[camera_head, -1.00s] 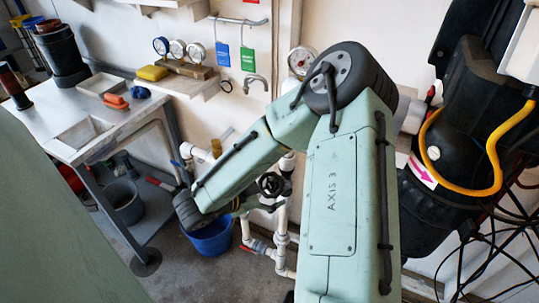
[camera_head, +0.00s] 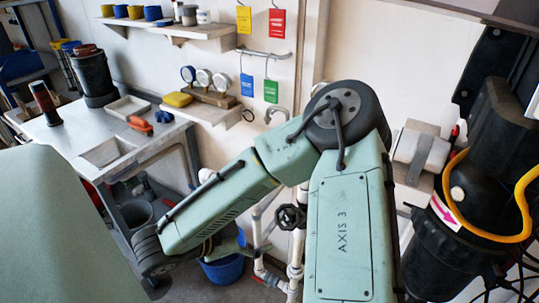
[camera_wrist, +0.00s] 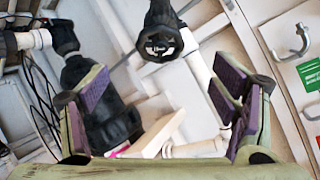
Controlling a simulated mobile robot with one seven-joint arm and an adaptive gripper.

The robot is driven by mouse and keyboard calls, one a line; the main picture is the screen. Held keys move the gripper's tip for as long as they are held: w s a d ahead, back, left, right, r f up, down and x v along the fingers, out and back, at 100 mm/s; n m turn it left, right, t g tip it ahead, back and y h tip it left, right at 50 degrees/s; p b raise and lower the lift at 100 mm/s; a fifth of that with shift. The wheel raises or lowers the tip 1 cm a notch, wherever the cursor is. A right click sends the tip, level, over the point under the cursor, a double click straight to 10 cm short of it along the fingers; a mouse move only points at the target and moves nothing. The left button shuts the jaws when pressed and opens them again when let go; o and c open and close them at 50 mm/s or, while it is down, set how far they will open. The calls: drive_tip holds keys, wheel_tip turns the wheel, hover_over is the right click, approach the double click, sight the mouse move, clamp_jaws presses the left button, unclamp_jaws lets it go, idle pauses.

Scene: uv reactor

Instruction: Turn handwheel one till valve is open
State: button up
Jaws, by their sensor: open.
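A black handwheel (camera_head: 291,217) sits on white pipework (camera_head: 297,250) against the wall, just right of my forearm in the head view. No label on it is readable, and I cannot tell how far its valve is turned. In the wrist view a black handwheel (camera_wrist: 160,43) shows above and beyond the gap between my fingers. My gripper (camera_wrist: 162,82) is open and empty, with a purple-padded finger at each side, apart from the wheel. In the head view I cannot make out my fingers.
A metal bench (camera_head: 98,150) with trays is at the left. A black housing (camera_head: 440,260) with a yellow hose and loose cables is at the right. A hook (camera_wrist: 291,42) shows on the wall in the wrist view.

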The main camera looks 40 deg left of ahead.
drive_tip(key=shift+s+r, duration=0.25)
drive_tip(key=shift+s, duration=0.2)
drive_tip(key=shift+c, duration=0.2)
